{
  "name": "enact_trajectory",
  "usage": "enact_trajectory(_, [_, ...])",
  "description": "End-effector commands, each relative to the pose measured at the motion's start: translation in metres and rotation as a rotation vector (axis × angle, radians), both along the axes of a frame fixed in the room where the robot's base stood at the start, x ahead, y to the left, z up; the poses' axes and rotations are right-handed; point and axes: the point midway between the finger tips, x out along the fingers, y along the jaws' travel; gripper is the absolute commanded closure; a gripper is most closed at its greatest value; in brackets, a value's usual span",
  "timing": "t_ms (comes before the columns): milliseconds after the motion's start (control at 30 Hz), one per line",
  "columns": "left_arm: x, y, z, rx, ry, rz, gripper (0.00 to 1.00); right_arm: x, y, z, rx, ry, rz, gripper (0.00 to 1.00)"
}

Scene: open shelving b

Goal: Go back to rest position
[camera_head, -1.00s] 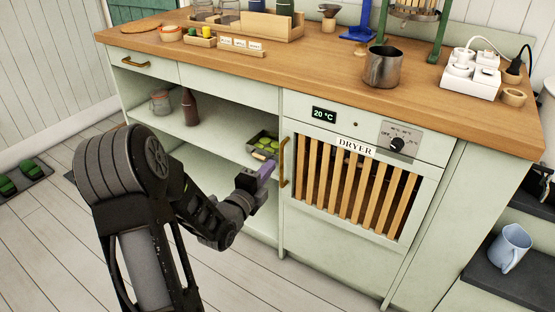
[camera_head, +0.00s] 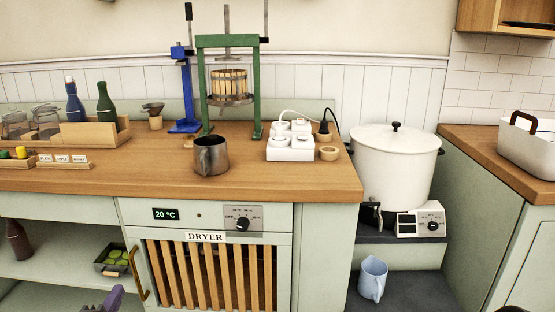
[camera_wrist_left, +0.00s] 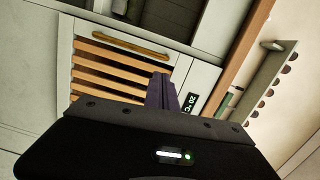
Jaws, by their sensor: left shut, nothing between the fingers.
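My left gripper (camera_head: 106,300) shows only as purple fingertips at the bottom edge of the head view, in front of the open shelf and left of the dryer (camera_head: 207,265). In the left wrist view its purple fingers (camera_wrist_left: 163,92) are together with nothing held. The dryer's slatted front and its handle (camera_wrist_left: 123,41) lie beyond them in that view. The dryer door is shut, with a brass handle (camera_head: 137,272) at its left edge. My right gripper is not in view.
The wooden counter (camera_head: 130,178) holds a metal mug (camera_head: 211,156), a power strip (camera_head: 290,147) and a green press (camera_head: 228,43). A tray of green slices (camera_head: 113,260) sits on the open shelf. A large white pot (camera_head: 395,165) and blue jug (camera_head: 372,278) stand at right.

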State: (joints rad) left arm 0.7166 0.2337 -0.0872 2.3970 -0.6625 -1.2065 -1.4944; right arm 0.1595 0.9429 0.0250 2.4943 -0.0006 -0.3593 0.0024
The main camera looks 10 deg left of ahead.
Motion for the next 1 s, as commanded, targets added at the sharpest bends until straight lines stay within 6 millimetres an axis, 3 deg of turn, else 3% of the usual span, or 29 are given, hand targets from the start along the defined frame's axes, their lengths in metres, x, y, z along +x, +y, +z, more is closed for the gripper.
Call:
enact_trajectory(167, [-0.008,0.011,-0.042,-0.394,0.078,0.103,1.0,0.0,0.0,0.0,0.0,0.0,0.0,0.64])
enact_trajectory(267, [-0.018,-0.009,-0.107,-0.788,0.185,0.226,1.0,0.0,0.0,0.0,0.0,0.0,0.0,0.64])
enact_trajectory(400, [-0.039,-0.081,-0.197,-1.279,0.374,0.427,1.0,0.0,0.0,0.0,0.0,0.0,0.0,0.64])
enact_trajectory(500, [-0.064,-0.144,-0.247,-1.524,0.523,0.585,1.0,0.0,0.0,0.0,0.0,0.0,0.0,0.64])
enact_trajectory(600, [-0.097,-0.205,-0.283,-1.677,0.675,0.744,1.0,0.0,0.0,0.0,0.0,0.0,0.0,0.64])
enact_trajectory(800, [-0.164,-0.298,-0.321,-1.754,0.937,0.952,1.0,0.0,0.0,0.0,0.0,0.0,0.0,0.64])
enact_trajectory(1000, [-0.222,-0.367,-0.339,-1.651,1.174,0.95,1.0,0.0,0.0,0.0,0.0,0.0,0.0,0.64])
